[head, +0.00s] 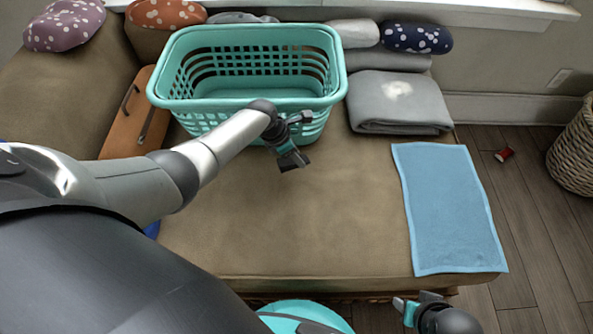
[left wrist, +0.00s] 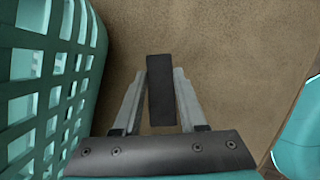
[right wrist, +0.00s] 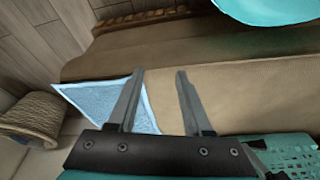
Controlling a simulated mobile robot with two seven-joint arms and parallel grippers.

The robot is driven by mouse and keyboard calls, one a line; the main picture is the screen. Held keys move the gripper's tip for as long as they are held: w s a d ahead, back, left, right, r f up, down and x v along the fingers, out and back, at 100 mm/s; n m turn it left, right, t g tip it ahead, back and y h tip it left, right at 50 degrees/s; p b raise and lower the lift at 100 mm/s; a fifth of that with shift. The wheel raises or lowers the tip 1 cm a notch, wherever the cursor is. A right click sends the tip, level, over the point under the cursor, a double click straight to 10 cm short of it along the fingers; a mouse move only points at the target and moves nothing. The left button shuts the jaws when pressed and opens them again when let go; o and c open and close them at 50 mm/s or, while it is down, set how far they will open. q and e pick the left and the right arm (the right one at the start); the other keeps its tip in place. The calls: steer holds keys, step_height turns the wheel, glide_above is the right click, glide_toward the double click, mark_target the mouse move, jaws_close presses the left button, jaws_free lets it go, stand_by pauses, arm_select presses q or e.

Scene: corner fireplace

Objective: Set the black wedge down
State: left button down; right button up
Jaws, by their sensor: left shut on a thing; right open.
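The black wedge (head: 293,160) is a small dark block just in front of the teal laundry basket, over the brown couch seat (head: 290,215). My left gripper (head: 286,146) is shut on it. The left wrist view shows the wedge (left wrist: 161,90) between the two fingers, with bare couch cloth behind it. I cannot tell whether its lower end touches the cushion. My right gripper (right wrist: 160,75) is open and empty in the right wrist view, over the couch. In the head view only part of my right arm's end shows, at the bottom edge.
The teal basket (head: 245,104) stands right behind the wedge, and its wall (left wrist: 55,85) is close left in the left wrist view. A blue towel (head: 450,208) lies at right, a folded grey blanket (head: 398,103) at back right. The middle and front seat are clear.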

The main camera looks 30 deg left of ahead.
mark_target(301, 173)
arm_select(q)
steer(key=shift+f+b, duration=1.05)
steer(key=shift+f, duration=0.55)
step_height(301, 173, down, 3)
steer(key=b, duration=0.2)
steer(key=shift+b, duration=0.35)
arm_select(e)
step_height(301, 173, up, 8)
steer(key=w+a+t+y, duration=0.1)
steer(key=w+a+t, duration=0.1)
steer(key=w+t, duration=0.1)
steer(key=shift+a, duration=0.15)
arm_select(q)
steer(key=shift+f, duration=0.2)
steer(key=shift+c, duration=2.3)
jaws_free()
arm_select(e)
steer(key=shift+w+a+t, duration=0.1)
steer(key=shift+a+t, duration=0.05)
steer(key=shift+t, duration=0.15)
